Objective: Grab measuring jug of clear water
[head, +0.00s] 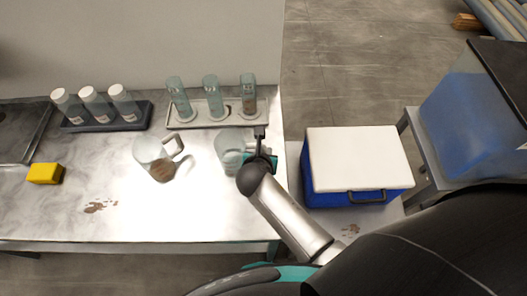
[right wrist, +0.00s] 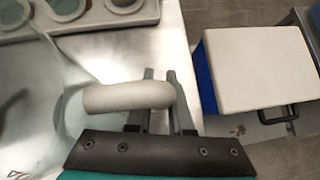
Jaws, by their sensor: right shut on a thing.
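The measuring jug of clear water (head: 227,143) stands on the metal bench near its right end. In the right wrist view its glass wall (right wrist: 75,115) is at the left, and its pale handle (right wrist: 118,97) runs across the jaws. My right gripper (head: 260,143) is at the jug's right side. In the right wrist view my right gripper (right wrist: 160,80) is shut on the handle, with its fingers around it. My right gripper hides part of the jug in the head view. My left gripper is not in view.
A second jug with brown contents (head: 150,155) stands to the left. Behind are a tray of cylinders (head: 200,117) and a dark rack of white-capped bottles (head: 73,126). A yellow block (head: 45,173) lies left. A blue cooler with a white lid (head: 357,160) stands right of the bench.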

